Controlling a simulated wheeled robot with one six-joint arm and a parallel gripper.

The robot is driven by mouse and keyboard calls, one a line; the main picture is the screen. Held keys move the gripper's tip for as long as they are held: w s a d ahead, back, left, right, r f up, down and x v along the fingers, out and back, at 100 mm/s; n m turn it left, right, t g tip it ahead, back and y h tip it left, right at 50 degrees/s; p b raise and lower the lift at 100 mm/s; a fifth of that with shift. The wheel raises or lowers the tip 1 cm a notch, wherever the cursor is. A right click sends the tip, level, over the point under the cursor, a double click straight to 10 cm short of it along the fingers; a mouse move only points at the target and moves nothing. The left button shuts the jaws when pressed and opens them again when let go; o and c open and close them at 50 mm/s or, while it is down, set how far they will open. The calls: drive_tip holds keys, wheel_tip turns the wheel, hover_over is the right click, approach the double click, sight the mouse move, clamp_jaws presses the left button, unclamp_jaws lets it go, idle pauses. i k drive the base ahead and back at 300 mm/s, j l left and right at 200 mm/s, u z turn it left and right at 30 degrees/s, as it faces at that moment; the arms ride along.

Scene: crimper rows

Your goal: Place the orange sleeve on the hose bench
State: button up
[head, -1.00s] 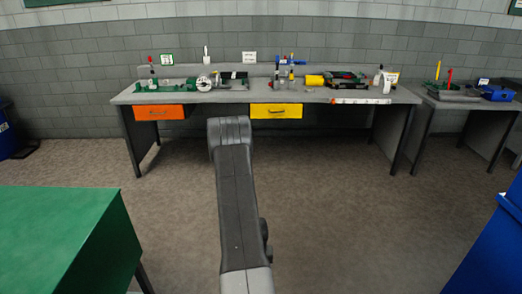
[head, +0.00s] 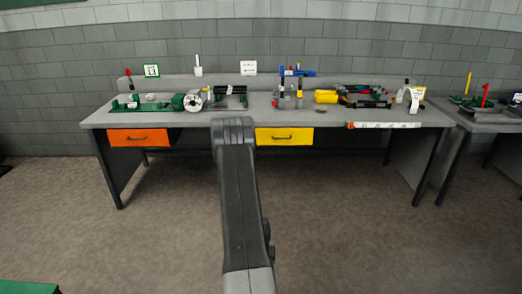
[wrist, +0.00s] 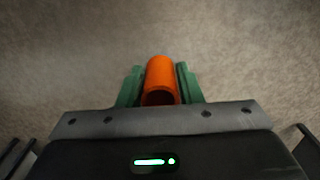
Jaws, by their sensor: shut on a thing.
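An orange sleeve (wrist: 160,78) shows in the wrist view as a short hollow tube. My gripper (wrist: 160,86) is shut on it, with a green finger against each side. Behind the sleeve only carpet shows. In the head view my arm reaches forward toward a long grey bench (head: 240,112); my gripper and the sleeve are hidden there. I cannot read which bench the signs on it name.
The long bench has an orange drawer (head: 138,138) and a yellow drawer (head: 284,138). Tools and machines, including a yellow cylinder (head: 327,97), stand along its top. Another bench (head: 485,118) stands at right.

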sight(257, 101)
drive_tip(key=i, duration=0.75)
drive_tip(key=i+z, duration=0.15)
drive_tip(key=i, duration=0.55)
